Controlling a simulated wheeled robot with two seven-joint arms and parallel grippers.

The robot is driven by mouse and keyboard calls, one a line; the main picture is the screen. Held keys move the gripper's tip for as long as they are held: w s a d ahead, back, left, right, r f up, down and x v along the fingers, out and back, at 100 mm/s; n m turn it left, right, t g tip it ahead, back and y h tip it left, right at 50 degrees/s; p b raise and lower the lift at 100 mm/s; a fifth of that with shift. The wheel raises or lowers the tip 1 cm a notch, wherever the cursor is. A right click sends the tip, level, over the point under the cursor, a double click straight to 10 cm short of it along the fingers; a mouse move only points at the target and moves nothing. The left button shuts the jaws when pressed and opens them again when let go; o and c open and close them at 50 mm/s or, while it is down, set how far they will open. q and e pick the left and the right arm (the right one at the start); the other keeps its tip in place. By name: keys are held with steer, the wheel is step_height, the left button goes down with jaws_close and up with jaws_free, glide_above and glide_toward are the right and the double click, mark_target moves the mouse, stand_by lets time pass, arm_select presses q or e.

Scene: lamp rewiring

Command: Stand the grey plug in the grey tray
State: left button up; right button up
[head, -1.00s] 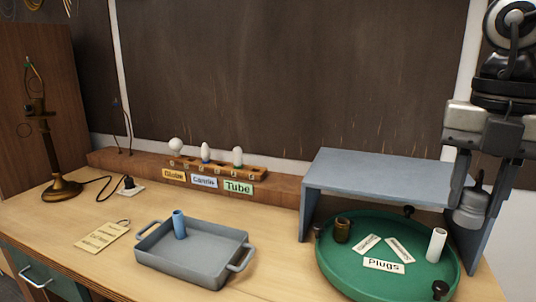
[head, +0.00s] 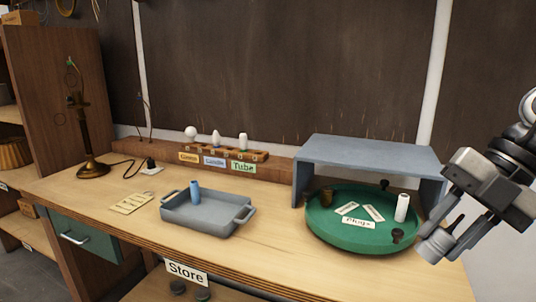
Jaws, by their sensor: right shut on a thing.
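The grey tray (head: 213,226), a rectangular pan with a handle at each end, sits on the bench left of centre. A blue cylinder (head: 195,191) stands upright in its back left part. My right gripper (head: 452,240) is at the right edge, in front of the round green tray and above the bench edge, tilted down to the left. It is shut on a grey thing (head: 434,247), which looks like the grey plug; the fingers partly hide it. My left gripper is out of view.
The green tray (head: 350,243) holds a white cylinder (head: 402,207), a brown one (head: 327,196), dark knobs and labels. A grey shelf (head: 370,150) stands over its back. A lamp (head: 92,168) and bulb rack (head: 230,152) stand behind. Bench between the trays is clear.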

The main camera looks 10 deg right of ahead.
mark_target(431, 254)
steer(key=f+y, duration=0.2)
steer(key=w+a+f+t, duration=0.1)
steer(key=shift+a+f+m+y, duration=0.1)
steer(key=shift+f+m+y, duration=0.2)
steer(key=shift+m+y, duration=0.1)
steer(key=shift+s+f, duration=0.2)
steer(key=shift+f, duration=0.05)
step_height(431, 254, down, 5)
steer(key=s, duration=0.2)
steer(key=w+a+f+m+t+h, duration=0.1)
steer(key=w+a+f+m+t, duration=0.2)
steer(key=a+f, duration=0.3)
steer(key=shift+a+f+m+t, duration=0.2)
steer(key=shift+a+m+t, duration=0.2)
steer(key=shift+a+m, duration=0.65)
steer(key=shift+s+a, duration=0.15)
